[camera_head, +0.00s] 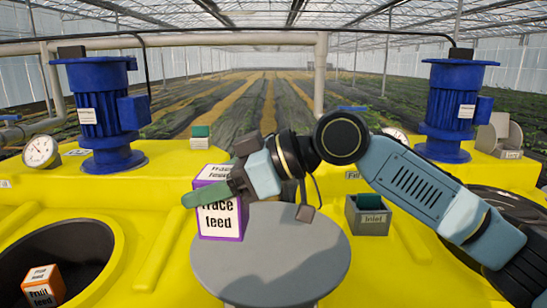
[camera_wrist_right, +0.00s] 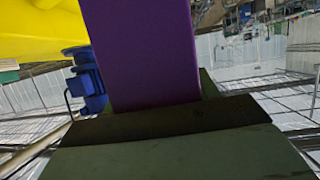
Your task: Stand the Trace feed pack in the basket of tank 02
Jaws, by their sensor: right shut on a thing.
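The Trace feed pack (camera_head: 220,222) is a white box with purple edges and black lettering. It stands about upright at the left rim of the grey round table; I cannot tell whether it touches the table. My right gripper (camera_head: 213,190) is shut on its upper part, and a green finger crosses its front. In the right wrist view the pack's purple side (camera_wrist_right: 140,55) rises from between the fingers. Two dark round tank openings show, one at left (camera_head: 60,250) and one at right (camera_head: 490,205), partly behind my arm. I cannot tell which is tank 02. My left gripper is out of view.
An orange and white feed pack (camera_head: 43,285) sits in the left opening. The grey round table (camera_head: 270,265) is otherwise bare. A grey box marked Inlet (camera_head: 368,216) stands right of it. Blue motors (camera_head: 103,110) and (camera_head: 452,105) and a gauge (camera_head: 41,151) rise behind.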

